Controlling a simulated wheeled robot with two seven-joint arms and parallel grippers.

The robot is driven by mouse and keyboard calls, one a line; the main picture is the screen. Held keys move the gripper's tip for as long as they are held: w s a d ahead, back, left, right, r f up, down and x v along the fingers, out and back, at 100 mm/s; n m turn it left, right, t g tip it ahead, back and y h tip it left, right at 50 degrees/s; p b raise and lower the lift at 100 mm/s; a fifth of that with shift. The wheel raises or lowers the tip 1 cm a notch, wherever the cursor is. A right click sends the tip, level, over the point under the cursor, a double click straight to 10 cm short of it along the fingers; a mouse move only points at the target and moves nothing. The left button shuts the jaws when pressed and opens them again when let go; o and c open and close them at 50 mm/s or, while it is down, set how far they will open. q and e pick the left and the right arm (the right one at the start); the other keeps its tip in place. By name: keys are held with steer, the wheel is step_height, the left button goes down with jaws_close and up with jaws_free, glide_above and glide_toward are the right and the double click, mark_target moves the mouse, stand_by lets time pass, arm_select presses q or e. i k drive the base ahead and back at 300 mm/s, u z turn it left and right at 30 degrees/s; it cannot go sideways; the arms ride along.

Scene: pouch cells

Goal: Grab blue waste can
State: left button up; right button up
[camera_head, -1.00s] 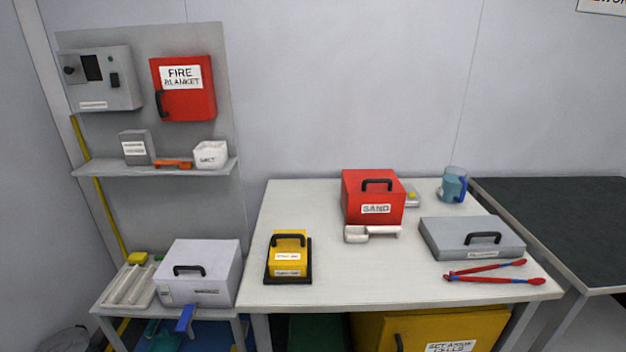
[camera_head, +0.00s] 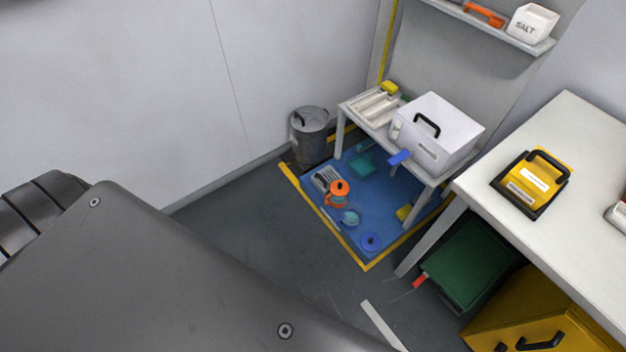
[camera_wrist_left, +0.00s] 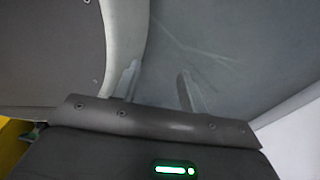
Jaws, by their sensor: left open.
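A small round blue container (camera_head: 371,243) stands near the front corner of the blue floor mat (camera_head: 388,205), seen from above. A light blue container (camera_head: 350,217) stands just behind it. Either could be the blue waste can; I cannot tell which. In the left wrist view my left gripper (camera_wrist_left: 158,87) shows two fingers apart with nothing between them, before a blurred grey surface. In the head view a dark link of my own arm covers the lower left, and no gripper shows. My right gripper is not in view.
An orange container (camera_head: 338,193) stands on the mat. A grey lidded bin (camera_head: 309,134) is at the wall. A small table (camera_head: 344,108) bearing a white box (camera_head: 440,128) overhangs the mat. A green box (camera_head: 470,262) and yellow cabinet (camera_head: 500,318) are right. Floor left of the mat is clear.

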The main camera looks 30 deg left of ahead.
mark_target(352, 211)
steer(key=z, duration=0.15)
steer(key=k, duration=1.35)
steer(key=z, duration=0.95)
steer(key=i, duration=1.25)
steer(key=u, duration=0.8)
